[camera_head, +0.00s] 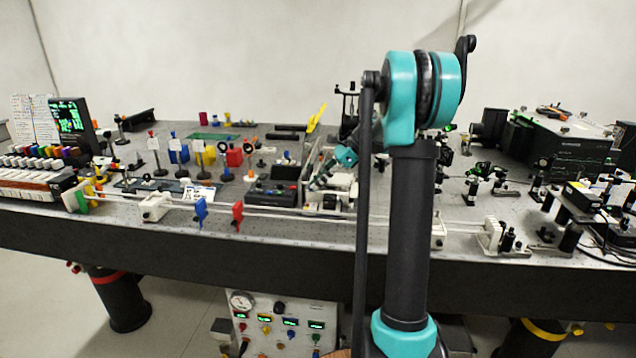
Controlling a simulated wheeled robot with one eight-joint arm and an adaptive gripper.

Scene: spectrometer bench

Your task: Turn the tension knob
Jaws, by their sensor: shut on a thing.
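My arm stands large in front of the bench at the centre right. Its teal wrist shows beyond the upright link, angled down to the left. My gripper (316,184) is small and dark there, low over the bench's front part. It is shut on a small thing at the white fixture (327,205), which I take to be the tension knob. The knob itself is covered by the fingers and too small to make out. The fixture sits on the long pale rods along the bench's front edge.
Red (238,215) and blue (201,211) plates stand on the rods left of my gripper. A white block (155,206) holds their left part. Several optics on posts crowd the bench behind. A panel with a gauge (242,302) stands below the bench.

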